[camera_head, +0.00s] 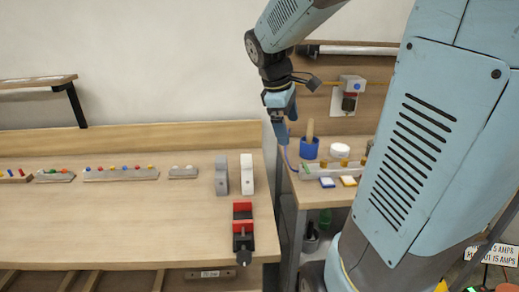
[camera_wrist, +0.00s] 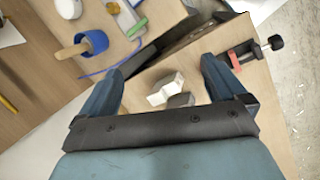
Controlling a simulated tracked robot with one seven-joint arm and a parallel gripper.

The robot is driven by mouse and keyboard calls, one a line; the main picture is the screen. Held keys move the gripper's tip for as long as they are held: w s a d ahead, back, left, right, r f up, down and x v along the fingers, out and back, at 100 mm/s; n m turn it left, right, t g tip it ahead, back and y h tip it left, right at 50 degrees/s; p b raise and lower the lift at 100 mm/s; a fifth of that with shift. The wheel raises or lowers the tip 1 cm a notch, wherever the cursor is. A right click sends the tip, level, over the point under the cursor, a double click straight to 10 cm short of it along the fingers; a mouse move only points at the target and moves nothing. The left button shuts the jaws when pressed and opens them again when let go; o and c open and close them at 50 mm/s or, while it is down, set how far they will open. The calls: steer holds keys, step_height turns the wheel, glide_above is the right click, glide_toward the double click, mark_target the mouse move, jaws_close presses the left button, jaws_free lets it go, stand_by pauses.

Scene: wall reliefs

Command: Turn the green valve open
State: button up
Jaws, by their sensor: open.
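I cannot make out a green valve in either view. A small green object (camera_head: 325,218) shows low under the right bench in the head view, too small to identify. My gripper (camera_head: 281,132) points down above the gap between the two benches, apart from everything. In the wrist view my gripper (camera_wrist: 162,68) has its two fingers spread wide with nothing between them. Beyond and below the fingers lie the bench top and white and grey blocks.
The left bench (camera_head: 110,220) holds a red vise (camera_head: 242,225), a white block (camera_head: 246,174) and a grey block (camera_head: 221,175). The right bench holds a blue pot (camera_head: 309,148) and a white round item (camera_head: 340,150). A wall box (camera_head: 351,88) hangs behind. The left bench's middle is clear.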

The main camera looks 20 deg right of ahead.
steer(key=w+d+f+n+g, duration=0.2)
steer(key=w+d+f+n, duration=0.25)
steer(key=w, duration=0.25)
steer(key=h, duration=0.1)
glide_toward(306, 167)
steer(key=shift+n, duration=0.35)
steer(key=x, duration=0.7)
steer(key=shift+d+f, duration=0.1)
steer(key=shift+f, duration=0.05)
